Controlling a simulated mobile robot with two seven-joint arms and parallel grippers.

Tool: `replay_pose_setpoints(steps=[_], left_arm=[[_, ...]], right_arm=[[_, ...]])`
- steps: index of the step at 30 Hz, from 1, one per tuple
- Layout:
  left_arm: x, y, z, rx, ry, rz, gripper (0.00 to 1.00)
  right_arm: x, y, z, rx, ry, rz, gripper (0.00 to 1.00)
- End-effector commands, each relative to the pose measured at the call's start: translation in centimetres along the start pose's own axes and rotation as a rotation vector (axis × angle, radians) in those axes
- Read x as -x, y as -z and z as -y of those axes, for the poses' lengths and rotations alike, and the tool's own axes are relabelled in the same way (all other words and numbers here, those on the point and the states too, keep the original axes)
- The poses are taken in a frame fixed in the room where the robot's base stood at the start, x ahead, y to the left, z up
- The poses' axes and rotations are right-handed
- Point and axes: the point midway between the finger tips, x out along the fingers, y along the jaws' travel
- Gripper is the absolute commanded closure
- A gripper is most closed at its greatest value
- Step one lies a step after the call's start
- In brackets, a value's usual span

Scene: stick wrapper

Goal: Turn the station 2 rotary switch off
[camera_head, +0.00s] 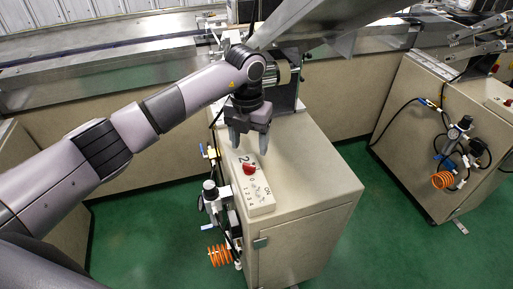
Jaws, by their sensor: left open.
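The station 2 control box (262,208) is a pale panel marked "2" on the front edge of the beige cabinet (305,185). My right gripper is not in view.
Air fittings with a gauge and an orange coiled hose (220,254) hang on the cabinet's left side. A sloped metal chute (310,22) rises behind the gripper. Another cabinet (440,130) stands at the right. Green floor (385,245) is clear between the cabinets.

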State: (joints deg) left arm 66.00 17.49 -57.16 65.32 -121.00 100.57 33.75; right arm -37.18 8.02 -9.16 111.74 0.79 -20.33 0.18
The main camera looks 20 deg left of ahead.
Motion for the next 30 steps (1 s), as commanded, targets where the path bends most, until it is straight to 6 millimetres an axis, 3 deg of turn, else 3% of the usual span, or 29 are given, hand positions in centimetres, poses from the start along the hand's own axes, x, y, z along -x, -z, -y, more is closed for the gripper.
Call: replay_pose_setpoints(steps=[4, 15, 26, 29, 30], left_arm=[[-1.0, 0.1, -0.3, 0.005, -0.023, -0.006, 0.36], [-6.2, 0.1, -0.3, 0.004, -0.019, -0.005, 0.36], [-7.0, 0.1, -0.4, 0.003, -0.018, -0.002, 0.36], [-7.0, 0.1, -0.4, 0.003, -0.018, -0.002, 0.62], [-7.0, 0.1, -0.4, 0.003, -0.018, -0.002, 0.75]], right_arm=[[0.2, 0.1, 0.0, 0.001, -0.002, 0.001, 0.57], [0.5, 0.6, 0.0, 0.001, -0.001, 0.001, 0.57], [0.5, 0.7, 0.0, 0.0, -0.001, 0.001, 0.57], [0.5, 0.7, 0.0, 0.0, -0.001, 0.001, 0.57], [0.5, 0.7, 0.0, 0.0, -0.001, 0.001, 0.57]])
